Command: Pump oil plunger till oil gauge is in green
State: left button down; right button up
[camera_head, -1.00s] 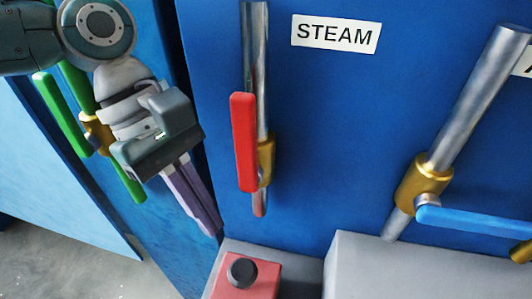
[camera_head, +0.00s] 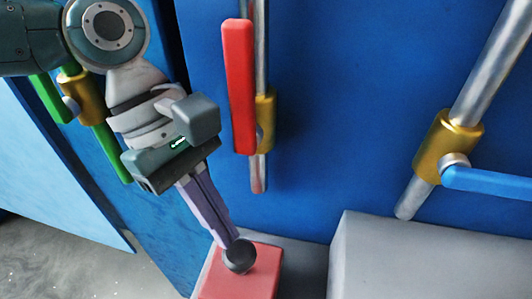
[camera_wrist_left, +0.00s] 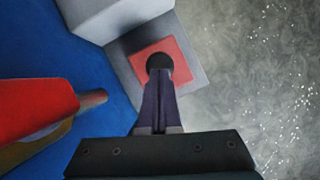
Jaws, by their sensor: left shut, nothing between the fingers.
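The oil plunger is a dark round knob (camera_head: 238,256) on a red block (camera_head: 257,275) at the bottom of the head view. The knob also shows in the left wrist view (camera_wrist_left: 159,63), on the red top (camera_wrist_left: 178,55). My left gripper (camera_head: 228,241) is shut and empty. Its fingertips point down at the knob and overlap its upper edge in the head view. In the left wrist view the tips (camera_wrist_left: 159,76) also meet the knob's near edge. I cannot tell whether they press on it. No oil gauge shows. My right gripper is not in view.
A red lever (camera_head: 239,85) on a brass valve and metal pipe is right of my left gripper. A blue lever (camera_head: 490,182) is farther right, a green lever (camera_head: 110,150) behind my left arm. A grey block (camera_head: 430,260) stands right of the red block.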

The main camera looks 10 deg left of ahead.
pick_arm(q)
jog(key=shift+s+d+f, duration=0.1)
jog(key=shift+d+f, duration=0.1)
jog(key=shift+f, duration=0.2)
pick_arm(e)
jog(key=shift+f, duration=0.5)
pick_arm(q)
jog(key=shift+f, duration=0.1)
notch_tip(320, 180, down, 5)
jog(key=b, duration=0.3)
jog(key=shift+r, duration=0.2)
jog(key=shift+a+r, duration=0.1)
jog(key=shift+r, duration=0.15)
jog(key=shift+a+r+p, duration=0.2)
jog(key=shift+a+p, duration=0.05)
jog(key=shift+p, duration=0.1)
jog(key=shift+w+a+r+p, duration=0.2)
jog(key=shift+w+a, duration=0.1)
jog(key=shift+a, duration=0.3)
jog(key=shift+w+a+r+p, duration=0.2)
jog(key=shift+w+a, duration=0.1)
jog(key=shift+a, duration=0.25)
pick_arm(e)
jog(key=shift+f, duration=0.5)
pick_arm(q)
jog(key=v, duration=0.9)
jog(key=shift+r, duration=0.35)
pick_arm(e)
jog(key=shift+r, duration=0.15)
